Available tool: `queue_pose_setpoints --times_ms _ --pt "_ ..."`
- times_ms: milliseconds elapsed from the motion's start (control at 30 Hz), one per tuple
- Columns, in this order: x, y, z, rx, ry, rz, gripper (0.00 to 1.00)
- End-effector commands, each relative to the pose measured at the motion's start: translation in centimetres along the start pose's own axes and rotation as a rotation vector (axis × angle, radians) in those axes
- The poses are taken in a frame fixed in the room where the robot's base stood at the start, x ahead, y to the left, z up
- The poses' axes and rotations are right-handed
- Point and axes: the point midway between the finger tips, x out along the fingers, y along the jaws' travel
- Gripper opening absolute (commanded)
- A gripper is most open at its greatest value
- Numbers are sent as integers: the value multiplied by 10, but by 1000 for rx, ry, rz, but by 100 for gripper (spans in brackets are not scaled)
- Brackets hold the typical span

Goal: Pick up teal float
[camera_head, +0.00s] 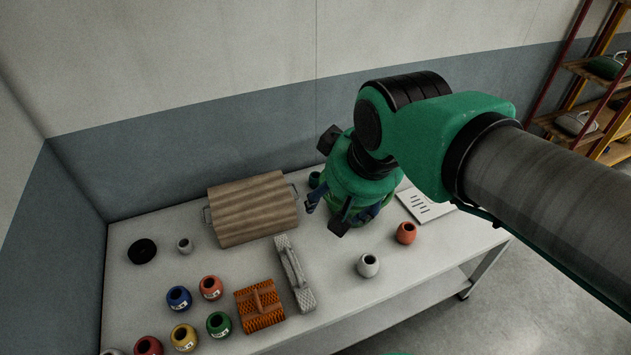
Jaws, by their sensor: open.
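A small dark teal float (314,179) sits at the back of the white table, between the ribbed brown box and my gripper. Only part of it shows, as my gripper's green body is close on its right in the picture. My gripper (333,217) hangs over the back middle of the table with its dark fingers apart. I see nothing held in it, though my wrist hides part of the space around the fingers. I cannot tell its exact height above the table.
The ribbed box (252,209) stands to the left. A white float (368,265) and an orange float (406,233) sit in front, near a paper sheet (425,205). A grey block tool (294,274), an orange brush (260,306) and several coloured floats fill the front left.

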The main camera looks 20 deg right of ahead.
Motion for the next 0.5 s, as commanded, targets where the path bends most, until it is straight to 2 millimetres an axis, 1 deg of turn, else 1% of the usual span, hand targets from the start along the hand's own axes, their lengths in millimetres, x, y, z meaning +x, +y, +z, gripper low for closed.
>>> queue_pose_setpoints --times_ms 33,267,500 --pt "2 1 -12 6 -10 2 68" --pt "18 8 -64 38 -40 12 68" --pt "42 17 -117 67 -70 22 68"
